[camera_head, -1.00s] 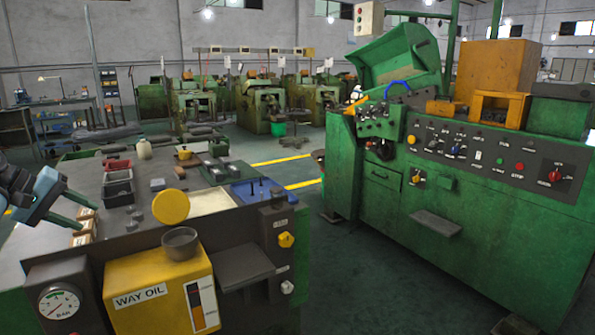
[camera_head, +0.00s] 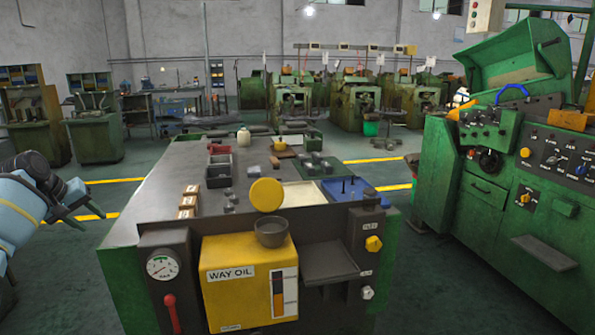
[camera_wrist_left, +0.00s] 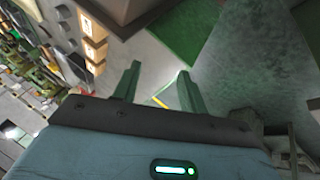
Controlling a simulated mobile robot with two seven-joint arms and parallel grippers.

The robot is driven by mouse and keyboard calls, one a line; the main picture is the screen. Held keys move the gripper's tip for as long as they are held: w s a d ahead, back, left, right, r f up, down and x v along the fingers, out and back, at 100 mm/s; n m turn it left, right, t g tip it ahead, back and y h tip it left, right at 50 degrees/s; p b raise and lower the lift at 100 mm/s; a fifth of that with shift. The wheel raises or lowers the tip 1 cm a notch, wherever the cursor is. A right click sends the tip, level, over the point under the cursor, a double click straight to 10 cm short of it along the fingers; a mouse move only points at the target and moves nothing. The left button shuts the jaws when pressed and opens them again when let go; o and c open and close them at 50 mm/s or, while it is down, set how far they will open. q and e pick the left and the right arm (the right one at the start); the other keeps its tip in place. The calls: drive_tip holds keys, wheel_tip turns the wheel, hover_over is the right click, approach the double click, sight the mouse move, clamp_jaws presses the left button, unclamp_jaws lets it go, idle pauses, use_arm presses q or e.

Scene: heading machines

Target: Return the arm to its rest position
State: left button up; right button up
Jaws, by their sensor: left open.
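My left arm comes in at the left edge of the head view, with light blue links and a dark wrist. Its gripper (camera_head: 82,212) is off the left side of the grey-topped green bench (camera_head: 160,205), above the floor. In the left wrist view the two green-grey fingers (camera_wrist_left: 157,88) stand apart with nothing between them. The bench edge and floor show beyond them. My right arm and gripper are not in view.
The bench carries small labelled boxes (camera_head: 188,202), black bins (camera_head: 219,176), a blue tray (camera_head: 350,188) and a yellow way oil unit (camera_head: 235,290). A green machine (camera_head: 480,210) stands to the right. Open floor (camera_head: 60,270) lies left of the bench.

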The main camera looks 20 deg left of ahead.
use_arm(q)
drive_tip(key=s+f+m+g+y, duration=0.1)
drive_tip(key=s+f+m+y, duration=0.15)
drive_tip(key=f, duration=0.75)
drive_tip(key=s+f+m+g+y, duration=0.1)
drive_tip(key=s+f+m+y, duration=0.15)
drive_tip(key=f, duration=0.65)
drive_tip(key=s+d+f+m+t, duration=0.2)
drive_tip(key=s+d+f+m, duration=0.9)
drive_tip(key=d+f, duration=0.4)
drive_tip(key=s+d+f+m+h, duration=0.3)
drive_tip(key=s+d, duration=0.6)
drive_tip(key=s, duration=0.2)
drive_tip(key=s+d+f+m+h, duration=0.2)
drive_tip(key=s+d+f+h, duration=0.15)
drive_tip(key=s+d, duration=0.7)
drive_tip(key=s+d+f+n+t, duration=0.1)
drive_tip(key=s+d+n, duration=0.2)
drive_tip(key=d+n, duration=1)
drive_tip(key=w+d+r+m+t+p, duration=0.1)
drive_tip(key=w+d+r+m+p, duration=0.2)
drive_tip(key=d+r+m+p, duration=0.1)
drive_tip(key=shift+w+r, duration=0.3)
drive_tip(key=shift+r, duration=0.3)
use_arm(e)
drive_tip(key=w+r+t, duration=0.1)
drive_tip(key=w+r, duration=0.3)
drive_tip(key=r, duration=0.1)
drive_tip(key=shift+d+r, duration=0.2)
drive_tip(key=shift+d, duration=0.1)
